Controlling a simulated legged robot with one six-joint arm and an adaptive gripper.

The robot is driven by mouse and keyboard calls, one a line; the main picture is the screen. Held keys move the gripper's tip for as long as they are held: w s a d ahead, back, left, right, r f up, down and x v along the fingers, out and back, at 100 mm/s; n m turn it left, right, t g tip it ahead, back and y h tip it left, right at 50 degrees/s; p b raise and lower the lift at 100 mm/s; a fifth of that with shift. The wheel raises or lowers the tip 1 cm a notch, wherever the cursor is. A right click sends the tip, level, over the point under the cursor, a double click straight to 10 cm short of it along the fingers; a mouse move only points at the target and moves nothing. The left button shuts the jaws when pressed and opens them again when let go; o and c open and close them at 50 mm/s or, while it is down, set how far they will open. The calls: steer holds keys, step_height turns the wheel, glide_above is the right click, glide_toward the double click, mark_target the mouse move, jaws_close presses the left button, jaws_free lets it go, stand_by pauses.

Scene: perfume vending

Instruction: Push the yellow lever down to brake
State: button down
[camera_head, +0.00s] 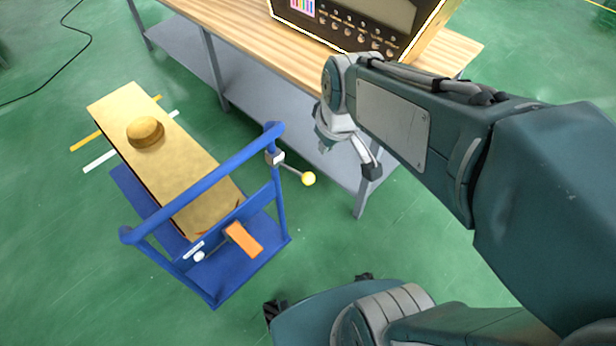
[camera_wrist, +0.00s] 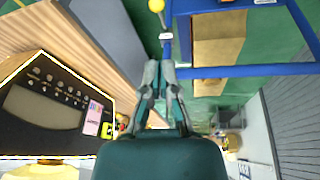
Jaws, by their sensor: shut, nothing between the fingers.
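The yellow lever is a thin rod with a yellow ball knob (camera_head: 308,178). It sticks out from a white bracket (camera_head: 275,158) on the right post of the blue cart (camera_head: 202,184). The knob also shows at the top edge of the wrist view (camera_wrist: 156,5). My gripper (camera_wrist: 160,68) is shut and empty, with its fingertips pointing toward the lever side of the cart. It is apart from the knob. In the head view my wrist hangs to the upper right of the knob, and the fingers are small and partly hidden there.
The cart carries a tan box (camera_head: 110,108) with a round golden lump (camera_head: 145,131) on top. An orange pedal (camera_head: 243,239) sits at its handle end. A wooden workbench (camera_head: 245,38) with a dark control panel (camera_wrist: 45,115) stands close beside my arm. Green floor is open left of the cart.

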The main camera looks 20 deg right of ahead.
steer(key=w+f+n+g, duration=0.1)
steer(key=w+f, duration=0.2)
steer(key=f, duration=0.1)
steer(key=w+f+n+g, duration=0.1)
steer(key=w+f+n, duration=0.1)
steer(key=f, duration=0.3)
steer(key=w+f+n, duration=0.2)
steer(key=w+f, duration=0.1)
steer(key=f, duration=0.2)
steer(key=shift+w+d+f+g, duration=0.15)
steer(key=shift+w+d+g, duration=0.05)
steer(key=shift+w+g, duration=0.2)
steer(key=shift+w+f+n+y, duration=0.2)
steer(key=shift+f+n+y, duration=0.15)
steer(key=shift+f, duration=0.25)
